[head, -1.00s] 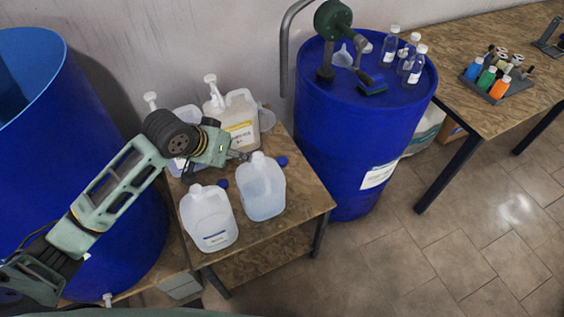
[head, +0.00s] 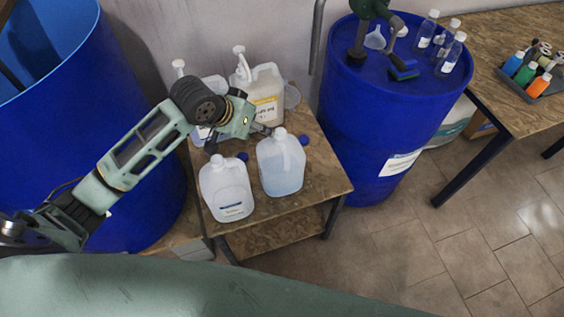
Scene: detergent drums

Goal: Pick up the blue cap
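Two small blue caps lie on the wooden table. One blue cap (head: 304,140) is right of the neck of the right-hand clear jug (head: 281,168). The other blue cap (head: 243,156) is between that jug and the front-left jug (head: 227,190), partly hidden. My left gripper (head: 268,129) hangs above the table, just behind the right-hand jug's neck, between the two caps and apart from both. Its fingers are small and dark here, so I cannot tell whether they are open. My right gripper is out of view.
Pump-topped containers (head: 266,88) stand behind my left gripper. A large blue drum (head: 385,110) closely flanks the table (head: 325,178) on the right and carries bottles (head: 427,28). An open blue drum (head: 60,130) stands left. Tiled floor (head: 440,240) is clear at lower right.

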